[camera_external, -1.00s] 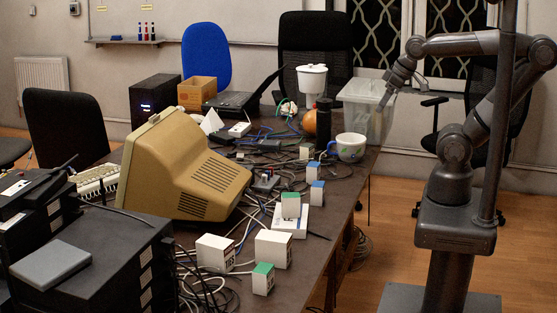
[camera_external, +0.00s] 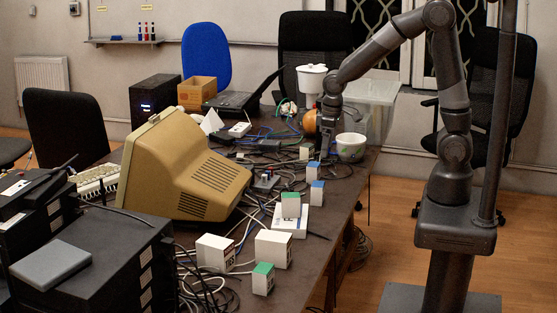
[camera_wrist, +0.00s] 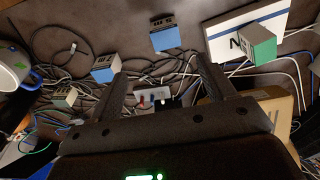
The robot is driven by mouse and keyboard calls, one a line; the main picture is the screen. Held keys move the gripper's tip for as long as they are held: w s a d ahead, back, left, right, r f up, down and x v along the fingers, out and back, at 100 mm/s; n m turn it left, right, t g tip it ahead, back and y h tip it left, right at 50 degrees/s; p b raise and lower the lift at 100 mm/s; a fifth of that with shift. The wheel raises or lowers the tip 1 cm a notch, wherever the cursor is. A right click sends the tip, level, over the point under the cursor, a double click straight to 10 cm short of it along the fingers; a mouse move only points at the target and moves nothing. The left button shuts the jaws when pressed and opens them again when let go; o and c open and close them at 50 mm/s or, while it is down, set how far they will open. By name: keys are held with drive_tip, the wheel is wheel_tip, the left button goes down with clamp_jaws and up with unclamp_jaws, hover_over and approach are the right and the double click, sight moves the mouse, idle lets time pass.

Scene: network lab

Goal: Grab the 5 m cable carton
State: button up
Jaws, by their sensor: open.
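Several small cartons stand on the table; I cannot read a length, so I cannot tell which is the 5 m one. Two have blue sides, one farther (camera_external: 312,172) and one nearer (camera_external: 316,194). Two blue-sided cartons also show in the wrist view, left (camera_wrist: 105,69) and centre (camera_wrist: 166,34). A green-sided carton (camera_external: 290,206) sits on a flat white box (camera_external: 288,223); another green-sided carton (camera_external: 263,281) stands at the near edge. My gripper (camera_external: 325,154) is open and empty, low over the table beside the mug. Its fingers (camera_wrist: 160,68) are spread wide, pointing towards the blue-sided cartons.
A mug (camera_external: 350,149) stands right of my gripper, and a clear bin (camera_external: 374,95) behind it. A beige monitor (camera_external: 185,165) stands left. Loose cables cover the table between. Two larger white cartons (camera_external: 215,254) (camera_external: 273,249) stand nearer. A small pale carton (camera_wrist: 65,97) is left in the wrist view.

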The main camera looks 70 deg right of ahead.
drive_tip(key=g, duration=0.1)
approach(318, 194)
drive_tip(key=d, duration=0.1)
drive_tip(key=w+d, duration=0.1)
drive_tip(key=d, duration=0.1)
drive_tip(key=shift+a+f, duration=0.15)
drive_tip(key=shift+f, duration=5.5)
drive_tip(key=shift+c, duration=0.4)
drive_tip(key=c, duration=1)
drive_tip(key=shift+c, duration=0.2)
